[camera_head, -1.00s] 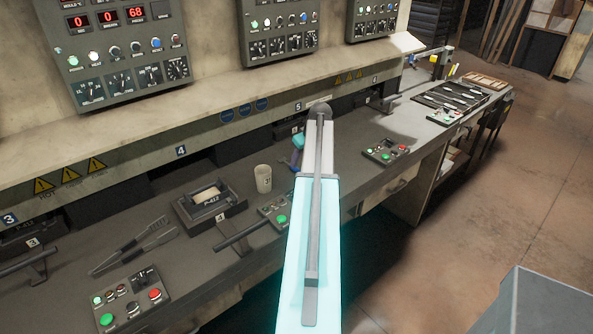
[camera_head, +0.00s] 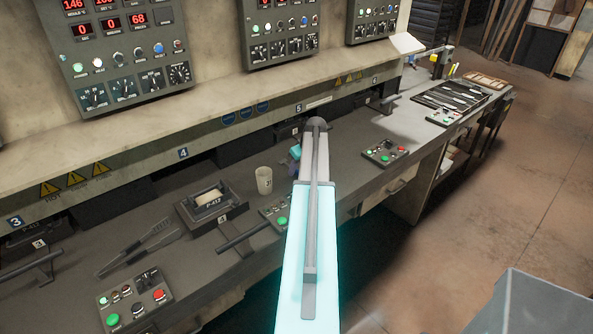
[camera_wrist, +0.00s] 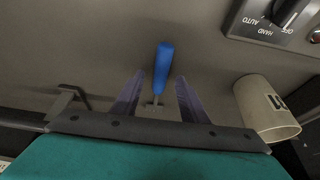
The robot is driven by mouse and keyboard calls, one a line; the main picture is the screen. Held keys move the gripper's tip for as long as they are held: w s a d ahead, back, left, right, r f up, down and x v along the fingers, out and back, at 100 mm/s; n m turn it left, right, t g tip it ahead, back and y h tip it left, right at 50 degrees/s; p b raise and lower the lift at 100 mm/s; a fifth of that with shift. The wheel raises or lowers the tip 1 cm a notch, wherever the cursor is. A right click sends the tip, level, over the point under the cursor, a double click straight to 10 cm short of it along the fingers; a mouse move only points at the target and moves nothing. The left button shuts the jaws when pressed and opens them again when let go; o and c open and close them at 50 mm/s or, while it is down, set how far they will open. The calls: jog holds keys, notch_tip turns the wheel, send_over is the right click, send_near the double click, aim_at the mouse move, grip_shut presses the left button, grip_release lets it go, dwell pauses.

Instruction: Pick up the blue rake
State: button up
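The blue rake (camera_wrist: 163,62) shows in the wrist view as a blue handle with a thin, pale lower part on the dark bench. My gripper (camera_wrist: 161,76) is open, with one purple-grey finger on each side of the rake. Gaps show between the handle and both fingers in the picture; whether the fingers are level with it in depth I cannot tell. In the head view my arm covers much of this spot, and I cannot pick out the rake there for certain.
A pale mug (camera_head: 264,180) stands close to the right of my gripper in the wrist view (camera_wrist: 265,108). A grey bin edge (camera_head: 535,305) is at lower right.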

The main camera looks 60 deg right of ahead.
jog(key=shift+f, duration=0.15)
dwell(0.4)
grip_shut()
dwell(0.5)
